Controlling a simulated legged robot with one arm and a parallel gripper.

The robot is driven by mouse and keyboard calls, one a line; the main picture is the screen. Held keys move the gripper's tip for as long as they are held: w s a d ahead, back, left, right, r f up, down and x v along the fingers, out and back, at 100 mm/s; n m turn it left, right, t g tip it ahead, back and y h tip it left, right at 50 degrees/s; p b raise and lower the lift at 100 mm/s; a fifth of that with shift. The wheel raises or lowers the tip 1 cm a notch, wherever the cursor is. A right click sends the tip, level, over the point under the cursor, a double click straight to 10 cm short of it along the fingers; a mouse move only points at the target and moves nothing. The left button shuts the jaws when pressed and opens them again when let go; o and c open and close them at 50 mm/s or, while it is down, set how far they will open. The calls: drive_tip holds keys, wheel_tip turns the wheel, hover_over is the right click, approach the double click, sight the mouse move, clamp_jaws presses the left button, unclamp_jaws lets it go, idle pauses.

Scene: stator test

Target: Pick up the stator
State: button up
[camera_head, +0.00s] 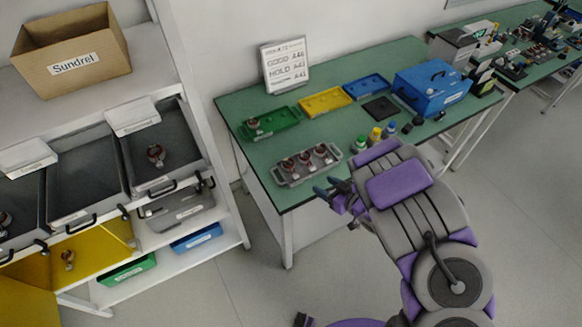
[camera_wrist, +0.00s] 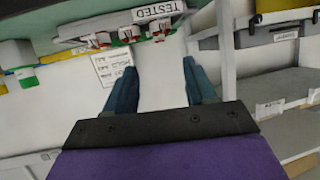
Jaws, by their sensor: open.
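Several copper-and-grey stators (camera_head: 305,160) stand in a grey tray (camera_head: 312,175) at the near left of the green table. Another stator (camera_head: 253,124) sits in the green tray (camera_head: 281,121). More stators lie in the shelf bins: one (camera_head: 156,154) in a dark grey bin, one (camera_head: 68,260) in a yellow bin. My gripper (camera_head: 327,187) is just off the table's front edge, to the right of and nearer than the grey tray. It is open and empty. The upside-down wrist view shows its teal fingers (camera_wrist: 160,88) apart, with the tray's "TESTED" label (camera_wrist: 160,11) beyond them.
A shelf (camera_head: 222,225) with bins and a cardboard box (camera_head: 72,54) stands left. Floor between shelf and table is clear.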

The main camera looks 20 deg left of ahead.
drive_tip(key=b, duration=0.2)
approach(293, 167)
drive_tip(key=x, duration=0.3)
drive_tip(key=shift+w, duration=0.1)
drive_tip(key=shift+w+a+f, duration=0.1)
drive_tip(key=shift+a+f, duration=0.1)
drive_tip(key=shift+a, duration=0.15)
drive_tip(key=x, duration=0.2)
drive_tip(key=b+x, duration=0.1)
drive_tip(key=x, duration=0.1)
drive_tip(key=shift+a+f, duration=0.15)
drive_tip(key=shift+f, duration=0.2)
drive_tip(key=shift+w+a, duration=0.1)
drive_tip(key=shift+a, duration=0.1)
drive_tip(key=shift+d, duration=0.1)
drive_tip(key=shift+c, duration=0.3)
drive_tip(key=c, duration=0.8)
